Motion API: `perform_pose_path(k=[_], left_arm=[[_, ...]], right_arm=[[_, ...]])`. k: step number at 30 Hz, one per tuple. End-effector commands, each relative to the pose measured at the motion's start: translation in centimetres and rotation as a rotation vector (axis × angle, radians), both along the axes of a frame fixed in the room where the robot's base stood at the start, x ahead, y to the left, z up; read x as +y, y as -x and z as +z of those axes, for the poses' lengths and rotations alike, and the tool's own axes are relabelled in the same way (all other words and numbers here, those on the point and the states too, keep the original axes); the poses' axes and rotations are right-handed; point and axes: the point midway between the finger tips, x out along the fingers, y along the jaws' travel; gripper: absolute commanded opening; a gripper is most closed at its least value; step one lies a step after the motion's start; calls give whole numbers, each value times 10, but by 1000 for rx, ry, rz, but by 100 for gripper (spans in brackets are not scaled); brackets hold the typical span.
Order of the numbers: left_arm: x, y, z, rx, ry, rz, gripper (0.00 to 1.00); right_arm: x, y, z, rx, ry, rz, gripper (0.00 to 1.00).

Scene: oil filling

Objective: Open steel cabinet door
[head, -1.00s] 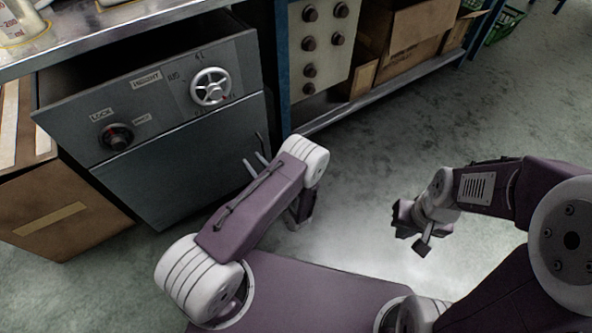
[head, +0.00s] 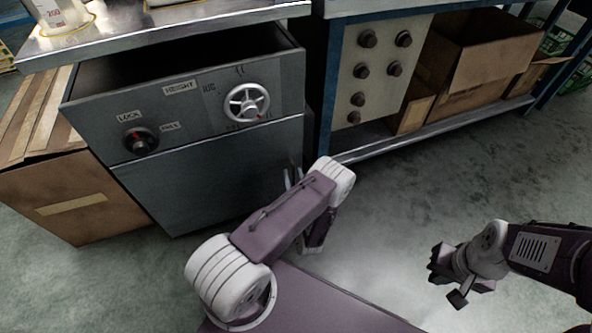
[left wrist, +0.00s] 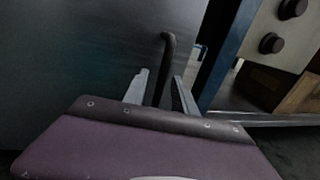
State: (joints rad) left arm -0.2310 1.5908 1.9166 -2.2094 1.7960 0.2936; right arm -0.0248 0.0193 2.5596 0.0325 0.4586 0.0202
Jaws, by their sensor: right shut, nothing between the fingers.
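The steel cabinet (head: 190,120) is a dark grey box under the worktop. Its plain lower door (head: 215,180) looks shut, and a dark bar handle (left wrist: 168,55) stands near the door's right edge in the left wrist view. My left gripper (head: 293,177) is at that handle. Its two fingers (left wrist: 160,92) are apart, one on each side of the handle's lower part; I cannot tell whether they touch it. In the head view my arm partly hides the door's lower right. My right gripper (head: 447,276) is shut and empty, over the floor at the right.
The upper panel carries a black lock knob (head: 140,141) and a white handwheel (head: 246,103). A cardboard box (head: 75,195) stands left of the cabinet. A blue-legged shelf (head: 440,122) with boxes stands to its right. The floor before the shelf is clear.

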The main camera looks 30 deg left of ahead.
Motion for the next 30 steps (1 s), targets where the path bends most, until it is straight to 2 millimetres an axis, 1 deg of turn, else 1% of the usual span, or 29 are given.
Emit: perform_pose_path(k=[5, 6, 8, 9, 10, 30], left_arm=[[0, 0, 0, 0, 0, 0, 33], [0, 0, 0, 0, 0, 0, 30], [0, 0, 0, 0, 0, 0, 13], [0, 0, 0, 0, 0, 0, 2], [0, 0, 0, 0, 0, 0, 0], [0, 0, 0, 1, -1, 1, 0]], right_arm=[[0, 0, 0, 0, 0, 0, 0], [0, 0, 0, 0, 0, 0, 0], [0, 0, 0, 0, 0, 0, 0], [0, 0, 0, 0, 0, 0, 0], [0, 0, 0, 0, 0, 0, 0], [0, 0, 0, 0, 0, 0, 0]])
